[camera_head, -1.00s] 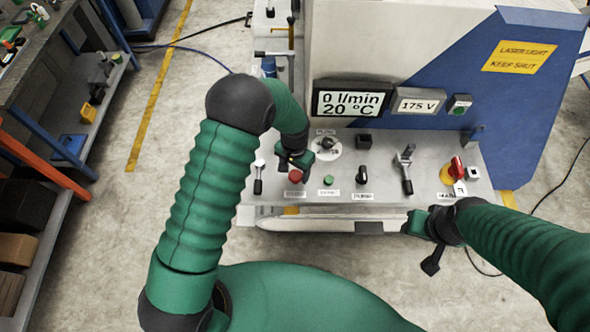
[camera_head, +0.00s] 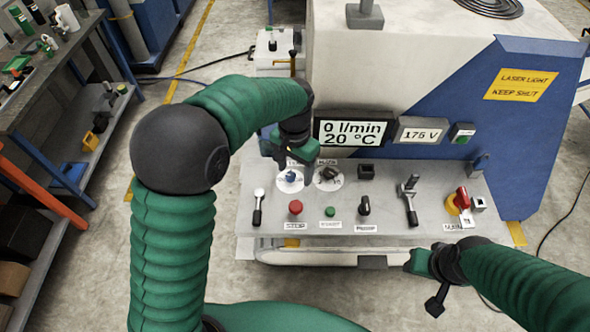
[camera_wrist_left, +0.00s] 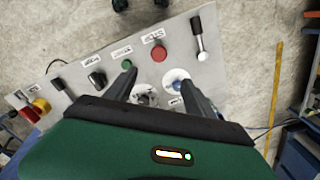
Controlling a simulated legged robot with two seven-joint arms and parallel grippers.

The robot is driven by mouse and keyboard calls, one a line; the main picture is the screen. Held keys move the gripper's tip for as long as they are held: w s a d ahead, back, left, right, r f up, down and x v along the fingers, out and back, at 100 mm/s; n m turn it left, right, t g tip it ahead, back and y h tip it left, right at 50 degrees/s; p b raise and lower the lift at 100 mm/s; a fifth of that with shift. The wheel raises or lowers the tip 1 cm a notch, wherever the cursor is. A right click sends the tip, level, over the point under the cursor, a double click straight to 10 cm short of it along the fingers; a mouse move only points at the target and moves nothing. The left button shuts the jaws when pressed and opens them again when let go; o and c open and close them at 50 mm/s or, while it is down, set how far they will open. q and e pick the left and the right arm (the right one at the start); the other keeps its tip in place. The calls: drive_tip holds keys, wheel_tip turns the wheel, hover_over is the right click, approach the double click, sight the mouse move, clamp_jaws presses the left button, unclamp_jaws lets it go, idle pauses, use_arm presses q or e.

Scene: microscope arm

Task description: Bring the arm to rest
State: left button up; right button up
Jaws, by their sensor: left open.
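My left arm (camera_head: 172,255) comes in from the left, bent at its dark elbow. Its gripper (camera_head: 287,160) is over the back left of the grey control panel (camera_head: 388,220), beside a blue knob (camera_head: 291,177). In the left wrist view the gripper (camera_wrist_left: 158,78) has its two dark fingers apart, with nothing held between them. The blue knob (camera_wrist_left: 180,86) shows by one fingertip; contact cannot be told. My right gripper (camera_head: 425,272) hangs in front of the panel's right front edge; its jaw opening is unclear.
The panel carries a red button (camera_head: 295,207), a green button (camera_head: 330,211), a black knob (camera_head: 364,205), levers and a red rotary switch (camera_head: 461,198). Behind stands a cabinet with a lit display (camera_head: 352,132). A workbench (camera_head: 50,60) stands left. Floor between is clear.

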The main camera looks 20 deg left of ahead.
idle(0.3)
use_arm(q)
drive_tip(key=s+a+f+n+t+b, duration=0.1)
drive_tip(key=s+a+f+b, duration=0.1)
drive_tip(key=s+f, duration=0.2)
drive_tip(key=s+a+f+n+t+b, duration=0.1)
drive_tip(key=s+a+f+n+b, duration=0.1)
drive_tip(key=s, duration=0.9)
drive_tip(key=shift+s+a+f+n+t+b, duration=0.35)
drive_tip(key=shift+f+b, duration=0.35)
drive_tip(key=shift+f, duration=0.65)
drive_tip(key=shift+a+r, duration=0.1)
